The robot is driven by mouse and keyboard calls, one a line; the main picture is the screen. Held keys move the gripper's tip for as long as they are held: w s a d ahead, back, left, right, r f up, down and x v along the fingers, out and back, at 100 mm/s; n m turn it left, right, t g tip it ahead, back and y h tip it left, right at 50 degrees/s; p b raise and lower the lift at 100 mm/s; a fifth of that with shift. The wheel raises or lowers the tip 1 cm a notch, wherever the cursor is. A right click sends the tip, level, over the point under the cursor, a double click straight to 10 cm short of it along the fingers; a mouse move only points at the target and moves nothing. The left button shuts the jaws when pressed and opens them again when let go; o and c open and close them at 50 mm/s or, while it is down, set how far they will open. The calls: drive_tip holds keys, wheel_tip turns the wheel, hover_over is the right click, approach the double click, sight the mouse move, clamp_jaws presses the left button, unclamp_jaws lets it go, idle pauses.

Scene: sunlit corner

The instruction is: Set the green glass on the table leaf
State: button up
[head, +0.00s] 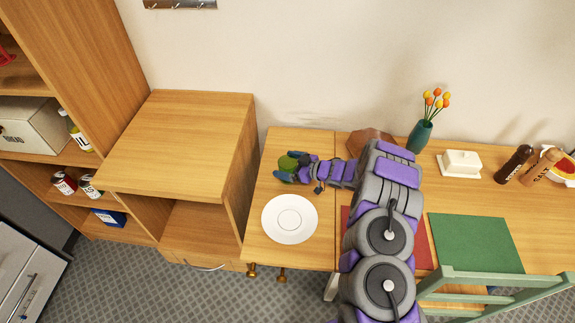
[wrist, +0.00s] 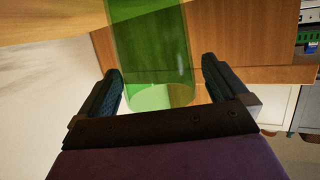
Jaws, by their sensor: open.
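The green glass (head: 288,162) shows at the back left of the table leaf (head: 262,222), partly hidden by my gripper (head: 283,172). I cannot tell from the head view whether its base rests on the leaf. In the wrist view the see-through green glass (wrist: 148,45) stands between and just beyond the fingertips of my gripper (wrist: 162,80). The jaws are open, with a small gap at the right finger; contact at the left finger is unclear.
A white plate (head: 289,219) lies on the leaf in front of the gripper. A wooden cabinet (head: 180,140) stands left of the leaf. A brown object (head: 368,138), partly behind my arm, and a teal vase (head: 419,137) with flowers stand to the right. A green mat (head: 475,243) lies farther right.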

drive_tip(key=p+v, duration=0.2)
drive_tip(key=v, duration=1)
drive_tip(key=shift+p, duration=0.4)
drive_tip(key=w+d+r+m+t+h, duration=0.2)
drive_tip(key=w+d+r+h, duration=0.15)
drive_tip(key=r, duration=0.25)
drive_tip(key=w+d+r+m+t+h, duration=0.1)
drive_tip(key=w+d+r+h, duration=0.25)
drive_tip(key=r, duration=0.25)
drive_tip(key=s+d+r+m+h, duration=0.5)
drive_tip(key=s+d+r+h, duration=0.2)
drive_tip(key=s+r, duration=0.15)
drive_tip(key=s+d+r+m+g+h, duration=0.1)
drive_tip(key=s+r+m+g, duration=0.15)
drive_tip(key=s, duration=0.75)
drive_tip(key=s+d+r+m+g+h, duration=0.1)
drive_tip(key=s+r+g, duration=0.15)
drive_tip(key=s, duration=0.75)
drive_tip(key=s+a+m+g+y, duration=0.1)
drive_tip(key=s+a+g, duration=0.2)
drive_tip(key=s, duration=0.9)
drive_tip(key=s+a+r+g+y, duration=0.1)
drive_tip(key=s+a, duration=0.3)
drive_tip(key=s, duration=0.8)
drive_tip(key=shift+s+a+r+m+g+y, duration=0.2)
drive_tip(key=shift+s+m+g+y, duration=0.15)
drive_tip(key=shift+g, duration=0.55)
